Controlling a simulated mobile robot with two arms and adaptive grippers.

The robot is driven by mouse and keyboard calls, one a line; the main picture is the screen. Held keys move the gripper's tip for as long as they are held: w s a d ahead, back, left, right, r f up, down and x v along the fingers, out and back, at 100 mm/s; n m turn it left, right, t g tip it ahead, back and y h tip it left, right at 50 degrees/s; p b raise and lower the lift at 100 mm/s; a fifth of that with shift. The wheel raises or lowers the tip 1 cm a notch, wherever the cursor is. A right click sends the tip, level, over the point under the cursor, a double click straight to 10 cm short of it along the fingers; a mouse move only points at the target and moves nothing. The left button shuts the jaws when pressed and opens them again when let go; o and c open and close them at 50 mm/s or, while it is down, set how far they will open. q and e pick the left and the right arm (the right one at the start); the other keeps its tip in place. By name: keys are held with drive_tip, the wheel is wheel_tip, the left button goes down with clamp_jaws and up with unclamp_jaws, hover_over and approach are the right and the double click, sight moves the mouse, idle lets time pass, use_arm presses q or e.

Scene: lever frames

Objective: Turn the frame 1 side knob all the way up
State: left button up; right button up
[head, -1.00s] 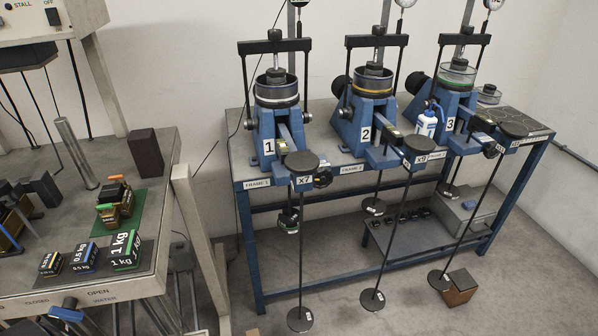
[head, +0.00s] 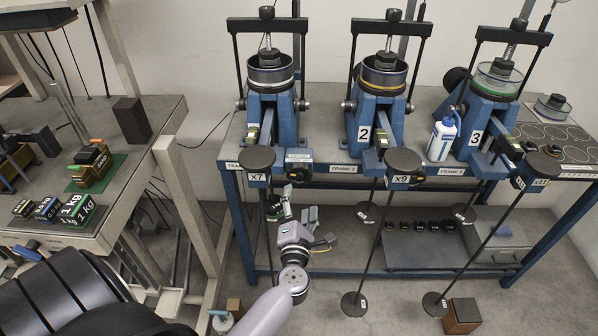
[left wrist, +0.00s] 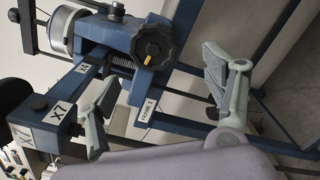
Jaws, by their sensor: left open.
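Frame 1 (head: 270,118) is the leftmost blue lever frame on the bench in the head view. Its side knob (head: 300,173) is a small dark shape low on its right side there. In the left wrist view the side knob (left wrist: 153,44) is a black lobed knob with a yellow mark, near the "FRAME 1" label (left wrist: 147,108). My left gripper (head: 306,214) is open and empty, below and in front of the knob. In the left wrist view my left gripper (left wrist: 160,68) has its fingers spread to either side, with the knob beyond them, apart from both. My right gripper is not in view.
The x7 lever end (head: 257,160) juts forward left of the knob. Frames 2 (head: 376,125) and 3 (head: 487,120) stand to the right, with hanging rods in front. A table with weights (head: 78,213) is at left. A brown block (head: 463,314) lies on the floor.

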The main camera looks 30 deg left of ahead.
sight(299, 176)
use_arm(q)
drive_tip(key=shift+w+a+r+n+y, duration=0.2)
drive_tip(key=shift+a+r+n+y, duration=0.1)
drive_tip(key=shift+a+r+n, duration=0.2)
drive_tip(key=b+x, duration=0.1)
drive_tip(key=x, duration=0.8)
drive_tip(key=shift+w+d+f+b, duration=0.1)
drive_tip(key=shift+w+f+b, duration=0.1)
drive_tip(key=shift+b, duration=0.15)
drive_tip(key=shift+s, duration=0.15)
drive_tip(key=c, duration=0.7)
drive_tip(key=shift+r, duration=0.15)
drive_tip(key=c, duration=0.9)
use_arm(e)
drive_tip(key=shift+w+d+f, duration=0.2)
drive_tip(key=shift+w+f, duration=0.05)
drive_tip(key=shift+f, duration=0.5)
